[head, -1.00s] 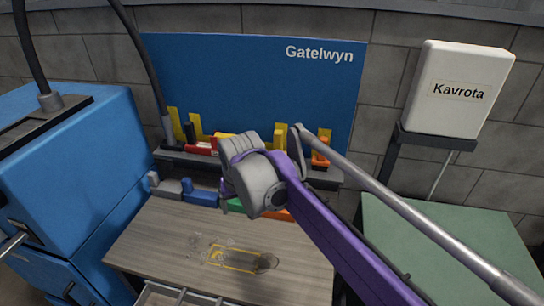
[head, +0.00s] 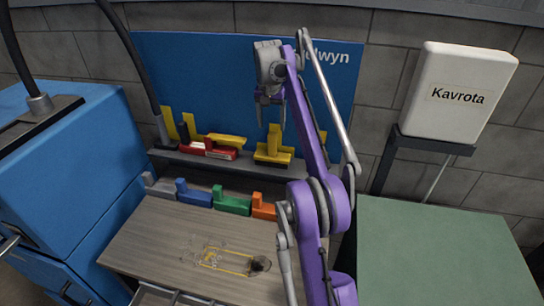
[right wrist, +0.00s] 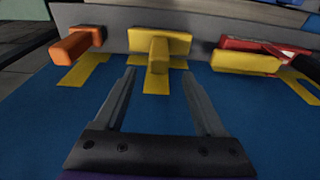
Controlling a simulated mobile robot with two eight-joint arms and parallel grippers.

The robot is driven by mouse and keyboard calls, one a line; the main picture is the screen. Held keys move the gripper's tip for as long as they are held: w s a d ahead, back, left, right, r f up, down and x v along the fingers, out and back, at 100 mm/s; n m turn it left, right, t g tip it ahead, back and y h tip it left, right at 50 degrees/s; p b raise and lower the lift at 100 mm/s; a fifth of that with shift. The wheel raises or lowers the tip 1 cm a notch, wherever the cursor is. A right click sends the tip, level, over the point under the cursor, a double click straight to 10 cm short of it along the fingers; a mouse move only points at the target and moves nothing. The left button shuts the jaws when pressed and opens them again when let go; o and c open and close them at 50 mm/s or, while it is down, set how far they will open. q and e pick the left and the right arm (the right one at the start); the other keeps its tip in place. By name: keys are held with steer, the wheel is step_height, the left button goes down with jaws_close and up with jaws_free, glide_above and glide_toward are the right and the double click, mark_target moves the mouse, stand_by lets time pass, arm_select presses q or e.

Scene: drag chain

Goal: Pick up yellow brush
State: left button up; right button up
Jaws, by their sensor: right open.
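A yellow brush (head: 272,152) stands on the shelf in front of the blue board, right of centre of the shelf. It also shows at the top centre of the right wrist view (right wrist: 158,44), its handle pointing out between my finger lines. My right gripper (head: 269,98) is open and empty, above the brush in the head view and apart from it. In the right wrist view its two fingers (right wrist: 158,78) spread either side of the brush's line. Another yellow piece (head: 228,140) lies with red ones (head: 215,152) further left. My left gripper is not in view.
An orange piece (right wrist: 76,44) sits beside the brush in the right wrist view. Grey, blue (head: 195,194), green (head: 232,202) and orange blocks line the back of the wooden table (head: 150,240). A blue cabinet (head: 60,170) stands left; a green-topped surface (head: 430,240) is right.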

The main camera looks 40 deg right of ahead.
mark_target(273, 141)
steer(key=f, duration=0.3)
steer(key=shift+s+d+f+b, duration=0.1)
steer(key=shift+d+f+b, duration=0.1)
steer(key=shift+f+b, duration=0.2)
steer(key=f, duration=0.2)
steer(key=f+b, duration=0.1)
steer(key=f, duration=0.1)
steer(key=shift+w+d+f, duration=0.1)
steer(key=shift+w+d, duration=0.15)
steer(key=shift+w, duration=0.15)
steer(key=shift+s+f, duration=0.1)
steer(key=shift+f, duration=0.2)
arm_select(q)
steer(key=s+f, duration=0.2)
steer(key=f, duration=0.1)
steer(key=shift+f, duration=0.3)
arm_select(e)
steer(key=shift+r, duration=0.1)
steer(key=c, duration=0.4)
jaws_close()
